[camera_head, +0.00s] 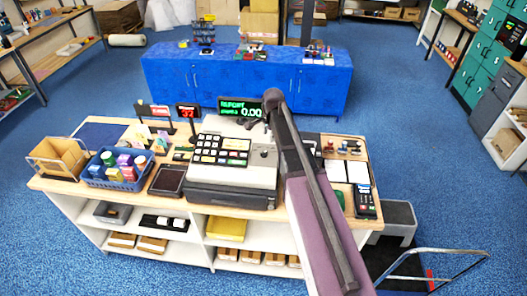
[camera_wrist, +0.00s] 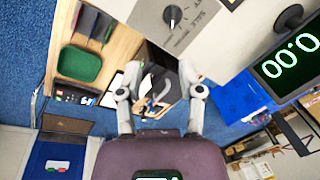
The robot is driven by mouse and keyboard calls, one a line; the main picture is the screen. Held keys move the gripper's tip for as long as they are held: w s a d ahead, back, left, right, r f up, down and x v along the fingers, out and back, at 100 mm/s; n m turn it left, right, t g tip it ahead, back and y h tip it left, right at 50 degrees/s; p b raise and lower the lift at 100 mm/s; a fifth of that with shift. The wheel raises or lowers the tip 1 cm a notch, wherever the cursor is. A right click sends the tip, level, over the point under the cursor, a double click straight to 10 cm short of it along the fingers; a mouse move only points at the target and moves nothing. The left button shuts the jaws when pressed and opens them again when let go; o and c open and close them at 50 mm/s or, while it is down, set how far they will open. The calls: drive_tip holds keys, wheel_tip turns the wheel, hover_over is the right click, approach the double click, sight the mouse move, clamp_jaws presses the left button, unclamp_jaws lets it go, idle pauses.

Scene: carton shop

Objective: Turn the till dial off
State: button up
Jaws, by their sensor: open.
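The till (camera_head: 232,160) stands on the counter in the head view, with a keypad and a green-lit display (camera_head: 240,107) reading 0.00. The till dial (camera_wrist: 172,15) is a dark round knob on a pale panel at the top of the wrist view. Lettering including "SALE" is beside it; I cannot tell which mark its pointer meets. My gripper (camera_wrist: 160,92) is open, its two fingers apart from the dial, which lies beyond them toward the top of the picture. In the head view, my arm covers part of the till's right side and the gripper is hard to make out.
The display (camera_wrist: 290,60) rises close on the right in the wrist view. A card reader (camera_head: 364,202) lies at the counter's right end. A blue basket (camera_head: 117,175) of small boxes stands at the left. A blue cabinet (camera_head: 170,80) is behind, across open floor.

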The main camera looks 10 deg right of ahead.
sight(264, 154)
drive_tip(key=shift+w+d+m, duration=0.1)
drive_tip(key=shift+w+m, duration=0.8)
drive_tip(key=shift+w, duration=0.25)
drive_tip(key=shift+f, duration=0.1)
drive_tip(key=f+b, duration=0.4)
drive_tip(key=w+f+b, duration=0.1)
drive_tip(key=f+b, duration=0.4)
drive_tip(key=w+f+b, duration=0.1)
drive_tip(key=f+b, duration=0.3)
drive_tip(key=shift+w+a+f, duration=0.15)
drive_tip(key=shift+w+a, duration=0.1)
drive_tip(key=shift+a, duration=0.05)
idle(0.3)
clamp_jaws()
drive_tip(key=shift+a, duration=0.1)
